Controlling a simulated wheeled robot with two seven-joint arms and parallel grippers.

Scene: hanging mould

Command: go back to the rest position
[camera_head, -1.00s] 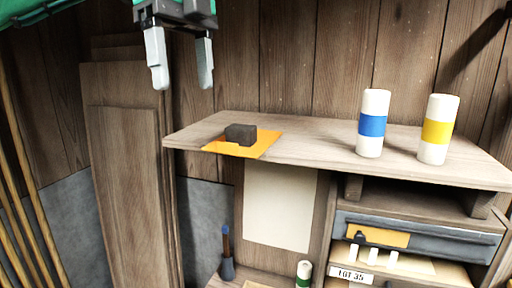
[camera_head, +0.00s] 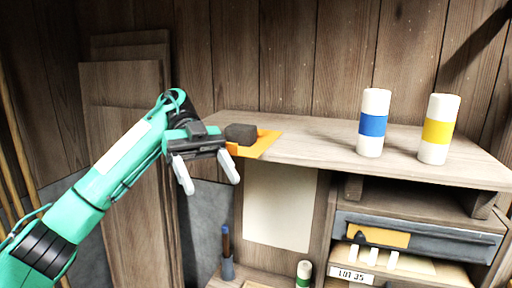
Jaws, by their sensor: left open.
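My left gripper (camera_head: 206,181) is open and empty, with its two pale fingers pointing down. It hangs in front of the shelf's left end, and its arm comes in from the lower left. A dark block (camera_head: 241,134) lies on an orange mat (camera_head: 266,145) at the left part of the wooden shelf (camera_head: 315,137). The gripper appears apart from the block and hides part of the mat and the shelf's left corner. My right gripper is not in view.
A blue-banded white cylinder (camera_head: 373,123) and a yellow-banded one (camera_head: 437,129) stand upright on the shelf. Below are a grey drawer unit (camera_head: 420,232) and a small dark holder (camera_head: 227,268). Boards (camera_head: 120,150) lean on the wall at left.

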